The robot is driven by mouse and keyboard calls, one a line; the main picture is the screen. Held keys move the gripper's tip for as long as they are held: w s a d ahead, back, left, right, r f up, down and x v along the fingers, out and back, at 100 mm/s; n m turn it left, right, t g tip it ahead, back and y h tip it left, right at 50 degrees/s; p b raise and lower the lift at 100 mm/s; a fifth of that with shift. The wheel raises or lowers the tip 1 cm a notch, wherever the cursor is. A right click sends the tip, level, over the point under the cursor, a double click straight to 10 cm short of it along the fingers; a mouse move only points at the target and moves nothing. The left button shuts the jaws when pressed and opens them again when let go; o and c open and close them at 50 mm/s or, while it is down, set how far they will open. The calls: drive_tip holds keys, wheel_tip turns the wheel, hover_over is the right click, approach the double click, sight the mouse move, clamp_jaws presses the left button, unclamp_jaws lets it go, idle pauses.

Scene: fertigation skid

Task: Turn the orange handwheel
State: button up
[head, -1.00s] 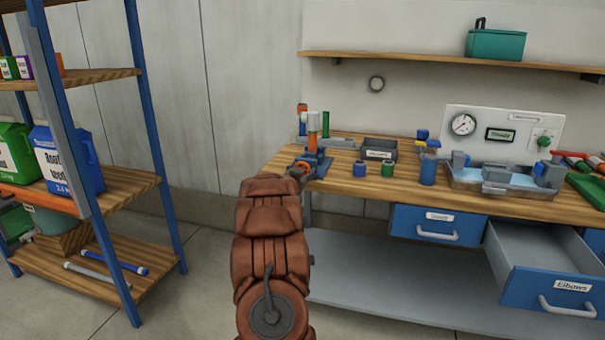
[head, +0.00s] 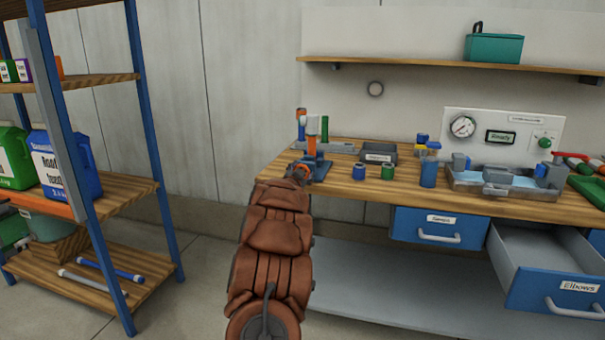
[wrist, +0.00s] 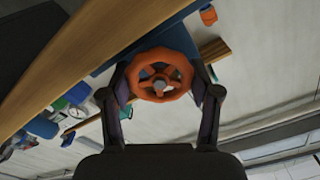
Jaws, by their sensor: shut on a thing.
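The orange handwheel (wrist: 160,75) fills the middle of the wrist view, with its rim, spokes and a pale hub showing. My gripper (wrist: 162,95) has one finger on each side of the wheel, shut on its rim. In the head view the handwheel (head: 300,170) is a small orange shape on the blue fixture (head: 317,168) at the bench's left end. My brown arm reaches up to it and hides part of it and the gripper. The wrist view is strongly tilted.
The wooden bench (head: 440,195) holds a grey tray (head: 377,155), small blue and green fittings (head: 387,171) and a water basin (head: 500,185). A drawer labelled Elbows (head: 560,285) stands open at the right. A blue-framed shelf (head: 150,130) stands at the left.

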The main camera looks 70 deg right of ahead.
drive_tip(key=shift+w+a+f+y, duration=0.1)
drive_tip(key=shift+w+f+y, duration=0.1)
drive_tip(key=shift+f, duration=0.3)
drive_tip(key=shift+w+a+f+y, duration=0.1)
drive_tip(key=shift+w+f, duration=0.1)
drive_tip(key=shift+f, duration=0.25)
drive_tip(key=o, duration=1.2)
drive_tip(key=shift+w+f, duration=0.1)
drive_tip(key=shift+w, duration=0.05)
drive_tip(key=shift+c, duration=0.2)
drive_tip(key=shift+r, duration=0.2)
drive_tip(key=shift+s+a, duration=0.1)
drive_tip(key=shift+s, duration=0.1)
drive_tip(key=a, duration=0.7)
drive_tip(key=shift+s+a+r, duration=0.35)
drive_tip(key=shift+s, duration=0.05)
